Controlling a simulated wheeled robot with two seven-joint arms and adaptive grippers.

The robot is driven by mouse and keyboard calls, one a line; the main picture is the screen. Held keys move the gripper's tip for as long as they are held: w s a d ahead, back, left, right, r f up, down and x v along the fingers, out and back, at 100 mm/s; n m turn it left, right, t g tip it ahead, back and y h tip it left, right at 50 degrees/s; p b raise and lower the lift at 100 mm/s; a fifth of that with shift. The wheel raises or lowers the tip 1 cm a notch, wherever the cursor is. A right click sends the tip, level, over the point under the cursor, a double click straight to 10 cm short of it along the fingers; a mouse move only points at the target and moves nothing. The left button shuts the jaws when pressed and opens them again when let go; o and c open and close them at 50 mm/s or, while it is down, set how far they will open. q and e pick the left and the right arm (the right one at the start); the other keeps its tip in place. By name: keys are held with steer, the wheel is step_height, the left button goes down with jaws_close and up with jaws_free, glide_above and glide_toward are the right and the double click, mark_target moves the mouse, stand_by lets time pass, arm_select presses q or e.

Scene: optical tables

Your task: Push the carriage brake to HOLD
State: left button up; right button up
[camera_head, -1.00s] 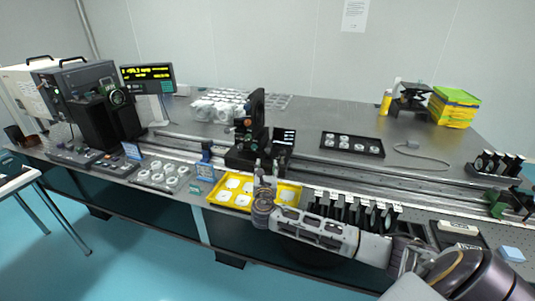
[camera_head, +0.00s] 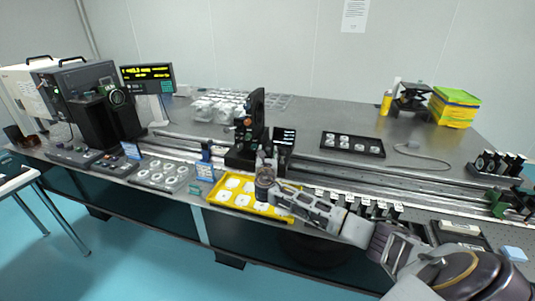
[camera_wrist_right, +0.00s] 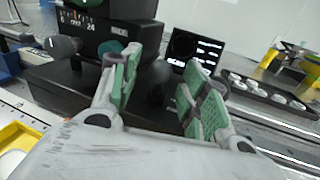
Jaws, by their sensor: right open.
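The black carriage (camera_head: 241,157) stands on the long rail and carries a tall dark upright mount with a round holder. A small screen (camera_head: 285,137) sits at its right side. My right gripper (camera_head: 267,160) is open and empty, at the front of the carriage. In the right wrist view its two green-padded fingers (camera_wrist_right: 160,92) point at the carriage body (camera_wrist_right: 60,90). A dark rounded knob or lever (camera_wrist_right: 160,78) shows between them, apparently untouched; I cannot read a HOLD mark. A grey knob (camera_wrist_right: 65,46) and a teal knob (camera_wrist_right: 109,49) are to its left. My left gripper is not in view.
A yellow tray (camera_head: 222,203) with white-framed parts lies in front of the rail, below my right gripper. A row of black holders (camera_head: 350,200) stands to its right. A black tray (camera_head: 352,145) lies behind the rail. A display (camera_head: 147,73) stands back left.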

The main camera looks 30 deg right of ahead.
steer(key=shift+w+d, duration=0.3)
steer(key=shift+w, duration=0.15)
jaws_close()
stand_by(0.3)
